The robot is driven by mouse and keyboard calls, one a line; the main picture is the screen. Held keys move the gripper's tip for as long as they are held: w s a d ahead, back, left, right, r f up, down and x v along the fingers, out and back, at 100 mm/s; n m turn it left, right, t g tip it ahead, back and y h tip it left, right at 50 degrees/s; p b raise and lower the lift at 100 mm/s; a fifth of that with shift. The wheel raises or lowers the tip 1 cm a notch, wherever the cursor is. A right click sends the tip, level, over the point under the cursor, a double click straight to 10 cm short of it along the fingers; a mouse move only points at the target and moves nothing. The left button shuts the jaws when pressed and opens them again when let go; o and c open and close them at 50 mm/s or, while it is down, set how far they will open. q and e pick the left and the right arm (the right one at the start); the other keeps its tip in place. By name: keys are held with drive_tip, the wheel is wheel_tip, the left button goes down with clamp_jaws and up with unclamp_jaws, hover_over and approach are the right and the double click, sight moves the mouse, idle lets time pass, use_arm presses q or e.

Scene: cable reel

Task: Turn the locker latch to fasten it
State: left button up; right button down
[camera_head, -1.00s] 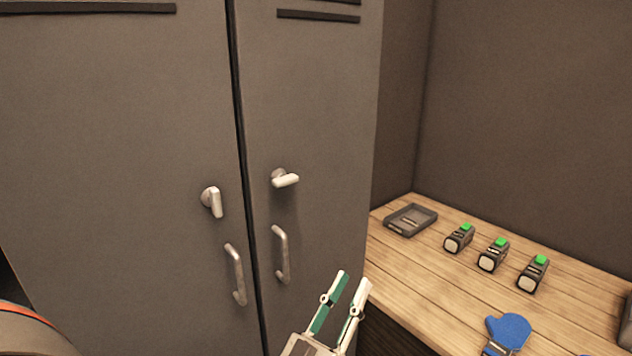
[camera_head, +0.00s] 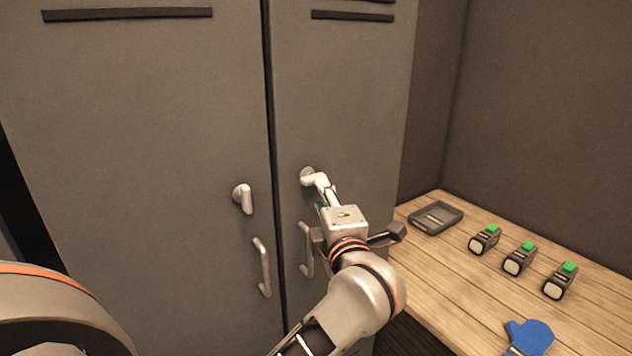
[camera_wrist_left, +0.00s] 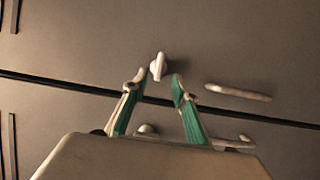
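The grey locker has two doors. The right door's latch (camera_head: 308,174) has a silver round base and a lever that still looks roughly horizontal. It also shows in the left wrist view (camera_wrist_left: 158,66). My left gripper (camera_head: 325,188) is at this latch, and its fingers partly hide the lever in the head view. In the left wrist view the green-padded fingers (camera_wrist_left: 157,84) are apart, with the latch between and just beyond the tips. Whether they touch it I cannot tell. The left door's latch (camera_head: 243,198) has its lever pointing down. My right gripper is not in view.
Vertical handles stand below the latches, on the left door (camera_head: 262,268) and the right door (camera_head: 306,250), the latter close to my gripper. A wooden bench (camera_head: 440,270) at right carries a grey tray (camera_head: 436,218), several green-topped devices (camera_head: 518,259) and a blue mitt-shaped item (camera_head: 530,337).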

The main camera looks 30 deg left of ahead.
sight(312, 178)
use_arm(q)
drive_tip(key=x, duration=0.7)
drive_tip(key=shift+a, duration=0.1)
drive_tip(key=shift+f, duration=0.1)
clamp_jaws()
